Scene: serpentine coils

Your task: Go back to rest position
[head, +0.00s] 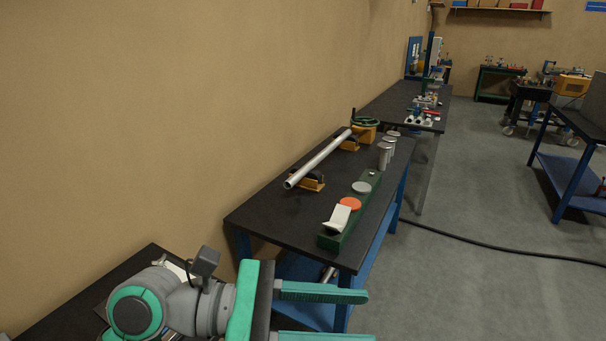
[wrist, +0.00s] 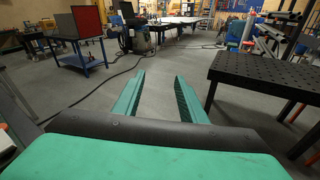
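My gripper (head: 322,314) is at the lower middle of the head view, with its green fingers pointing right, in front of the near end of the workbench. In the wrist view my gripper (wrist: 160,98) shows two green fingers held well apart with only grey floor between them. It is open and empty, touching nothing that I can see. My arm reaches in from the lower left of the head view.
A black-topped workbench (head: 262,213) carries a metal pipe (head: 318,158) on orange supports and a green block (head: 332,240) with discs. A dark perforated table (wrist: 265,75) stands right in the wrist view.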

